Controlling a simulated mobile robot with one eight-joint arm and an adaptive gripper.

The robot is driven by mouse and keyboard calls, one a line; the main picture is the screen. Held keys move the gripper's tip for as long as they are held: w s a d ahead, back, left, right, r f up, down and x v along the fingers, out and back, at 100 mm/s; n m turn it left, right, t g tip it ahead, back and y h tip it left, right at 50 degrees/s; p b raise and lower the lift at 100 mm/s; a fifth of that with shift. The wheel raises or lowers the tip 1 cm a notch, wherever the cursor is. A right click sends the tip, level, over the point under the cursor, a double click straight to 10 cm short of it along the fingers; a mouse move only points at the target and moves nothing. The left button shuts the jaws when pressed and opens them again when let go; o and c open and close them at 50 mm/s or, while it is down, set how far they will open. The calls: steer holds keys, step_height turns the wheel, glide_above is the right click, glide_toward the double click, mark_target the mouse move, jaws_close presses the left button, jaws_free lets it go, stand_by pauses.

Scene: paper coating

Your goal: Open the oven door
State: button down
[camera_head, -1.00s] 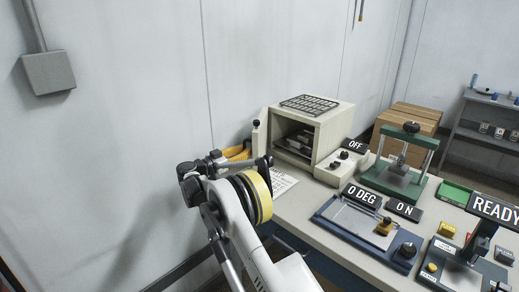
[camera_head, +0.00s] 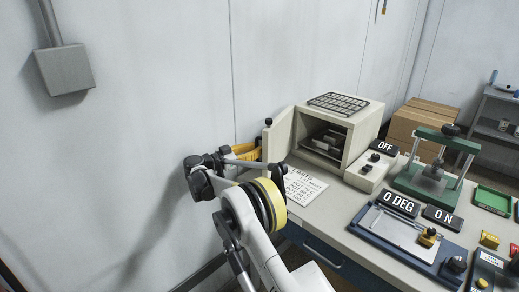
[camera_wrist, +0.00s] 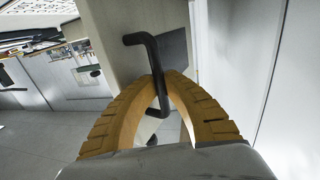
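The oven (camera_head: 362,137) is a beige box on the bench, with its dark cavity exposed and some items inside. Its door (camera_head: 280,135) stands swung open to the left. My gripper (camera_head: 247,152), with yellow-orange fingers, is at the door's outer side, partly hidden by my arm. In the wrist view, the dark bent door handle (camera_wrist: 154,58) passes between the fingertips of my gripper (camera_wrist: 163,78), which are closed in on it. The beige door panel (camera_wrist: 125,85) is just beyond the fingers.
A paper sheet (camera_head: 303,187) lies on the bench in front of the oven. A control box with an OFF sign (camera_head: 385,147) and a green press (camera_head: 437,165) stand to the right. The wall (camera_head: 150,150) is close behind my arm.

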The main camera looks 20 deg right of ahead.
steer(key=c, duration=1.5)
jaws_free()
steer(key=shift+a, duration=0.35)
steer(key=shift+o, duration=0.2)
steer(key=shift+d, duration=0.1)
steer(key=v, duration=1.2)
